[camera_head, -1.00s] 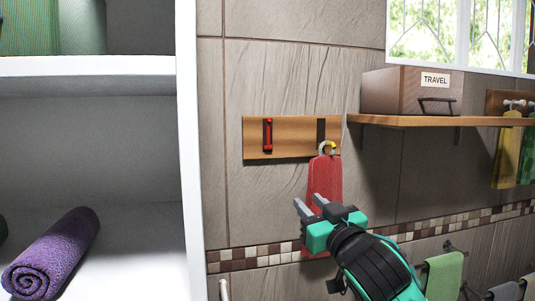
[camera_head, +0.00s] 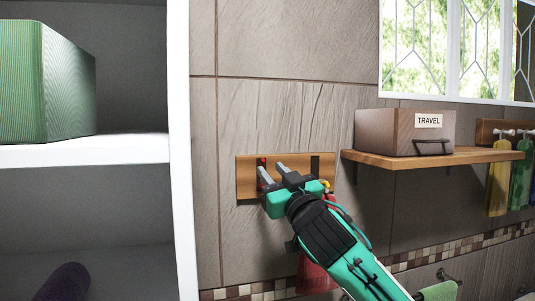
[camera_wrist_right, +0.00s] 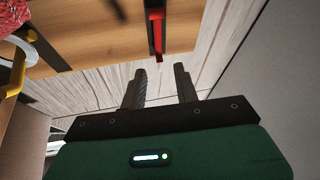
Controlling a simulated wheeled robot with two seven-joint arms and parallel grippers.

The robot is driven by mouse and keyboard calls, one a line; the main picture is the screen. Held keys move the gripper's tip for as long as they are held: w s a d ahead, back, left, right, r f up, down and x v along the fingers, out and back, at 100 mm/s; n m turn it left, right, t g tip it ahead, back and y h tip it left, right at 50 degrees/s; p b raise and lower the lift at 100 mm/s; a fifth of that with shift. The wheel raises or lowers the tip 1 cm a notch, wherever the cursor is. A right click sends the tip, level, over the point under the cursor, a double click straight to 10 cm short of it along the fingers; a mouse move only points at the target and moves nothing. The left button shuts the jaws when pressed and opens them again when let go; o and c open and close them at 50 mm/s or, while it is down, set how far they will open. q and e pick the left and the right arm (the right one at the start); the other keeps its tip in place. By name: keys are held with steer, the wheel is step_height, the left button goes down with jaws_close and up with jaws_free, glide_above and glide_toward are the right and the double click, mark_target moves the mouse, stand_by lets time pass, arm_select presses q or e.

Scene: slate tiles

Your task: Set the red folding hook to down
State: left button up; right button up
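The red folding hook (camera_head: 263,160) is on the left part of a wooden board (camera_head: 245,180) on the tiled wall. In the right wrist view, the red hook (camera_wrist_right: 157,32) lies flat along its narrow black plate, folded up against the board. My right gripper (camera_head: 272,169) is in front of the hook and covers most of it in the head view. In the wrist view, its two fingers (camera_wrist_right: 160,72) are apart with nothing between them; the hook's red end is just beyond the fingertips. My left gripper is not in view.
A yellow hook (camera_wrist_right: 14,66) on the same board is folded out, with a red item (camera_head: 314,276) hanging from it, partly behind my arm. A wooden shelf (camera_head: 440,158) with a TRAVEL box (camera_head: 395,135) is at right. White shelving (camera_head: 180,150) stands at left.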

mark_target(264, 162)
steer(key=shift+p+x, duration=0.65)
steer(key=shift+x, duration=0.95)
jaws_close()
